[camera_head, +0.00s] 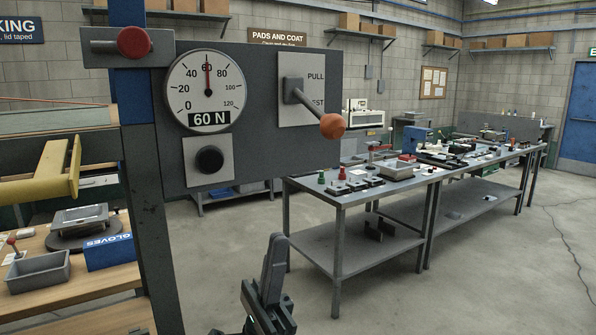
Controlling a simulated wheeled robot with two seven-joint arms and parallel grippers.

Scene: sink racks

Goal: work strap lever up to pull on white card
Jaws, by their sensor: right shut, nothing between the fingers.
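The strap lever (311,105) is a dark rod with an orange ball knob (333,125). It is mounted on a white card (303,66) on the dark panel. The card reads PULL at the top; the lower word is partly hidden by the lever and seems to be REST. The lever slants down and to the right from its pivot, the knob beside the lower word. My right gripper (275,243) is low in the middle of the view, shut and empty, pointing up. It appears below the knob and apart from it. My left gripper is not in view.
The panel (245,75) carries a gauge (206,90) reading 60 N and a black knob (209,160). A blue and grey post with a red knob (134,42) stands left, near a yellow bar (45,178). A metal bench (345,197) stands behind right. Floor between is clear.

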